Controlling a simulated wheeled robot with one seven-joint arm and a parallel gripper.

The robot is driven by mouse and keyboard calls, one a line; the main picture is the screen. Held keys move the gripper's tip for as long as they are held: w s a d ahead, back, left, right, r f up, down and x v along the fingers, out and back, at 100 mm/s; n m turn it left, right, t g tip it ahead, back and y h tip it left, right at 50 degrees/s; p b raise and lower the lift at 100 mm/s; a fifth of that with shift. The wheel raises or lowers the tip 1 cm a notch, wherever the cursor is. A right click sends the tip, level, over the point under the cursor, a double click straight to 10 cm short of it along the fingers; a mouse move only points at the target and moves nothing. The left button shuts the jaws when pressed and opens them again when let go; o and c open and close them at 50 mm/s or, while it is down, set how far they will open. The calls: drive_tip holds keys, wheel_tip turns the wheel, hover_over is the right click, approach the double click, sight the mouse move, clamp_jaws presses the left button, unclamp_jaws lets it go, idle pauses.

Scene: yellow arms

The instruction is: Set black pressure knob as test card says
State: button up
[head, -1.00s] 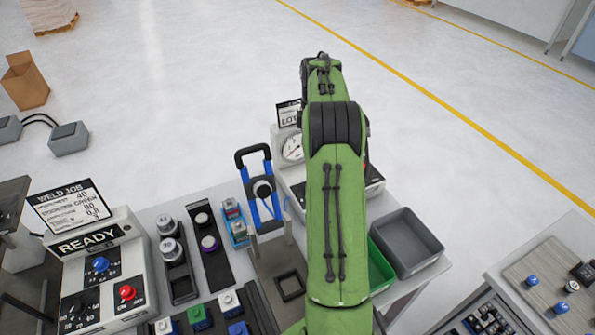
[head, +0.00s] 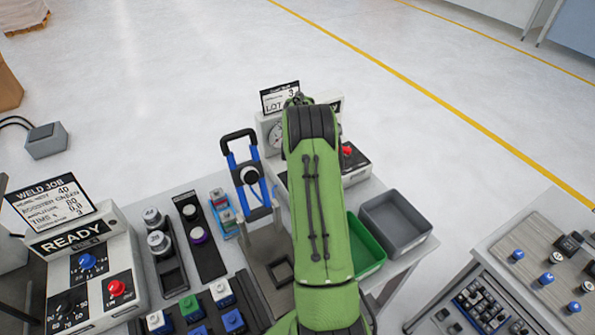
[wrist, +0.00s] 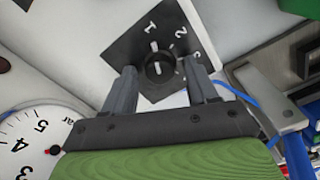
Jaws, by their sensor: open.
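The black pressure knob (wrist: 158,68) shows in the wrist view on a black plate marked 1, 2 and 3. Its white line seems to point toward the 1 side. My gripper (wrist: 162,78) is open, with one finger at each side of the knob; I cannot tell whether they touch it. In the head view my arm hides the knob and gripper. The test card (head: 281,97) stands on top of the tester (head: 265,125). It shows a 3 and LOT; its smaller print is too small to read.
A pressure gauge (wrist: 38,140) is at the wrist view's lower left. The tester's red button (head: 347,150) is right of my arm. A blue-handled clamp fixture (head: 250,172) stands left. Green (head: 365,245) and grey (head: 397,225) bins stand right.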

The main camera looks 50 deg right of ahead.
drive_tip(key=shift+c, duration=0.3)
drive_tip(key=c, duration=1)
drive_tip(key=shift+m, duration=0.3)
drive_tip(key=m, duration=0.8)
drive_tip(key=shift+d+m, duration=0.1)
drive_tip(key=shift+m, duration=0.3)
drive_tip(key=m, duration=0.4)
drive_tip(key=shift+d+m, duration=0.1)
drive_tip(key=shift+m, duration=0.2)
drive_tip(key=shift+m+b, duration=0.3)
drive_tip(key=shift+m, duration=1.6)
drive_tip(key=shift+r, duration=0.1)
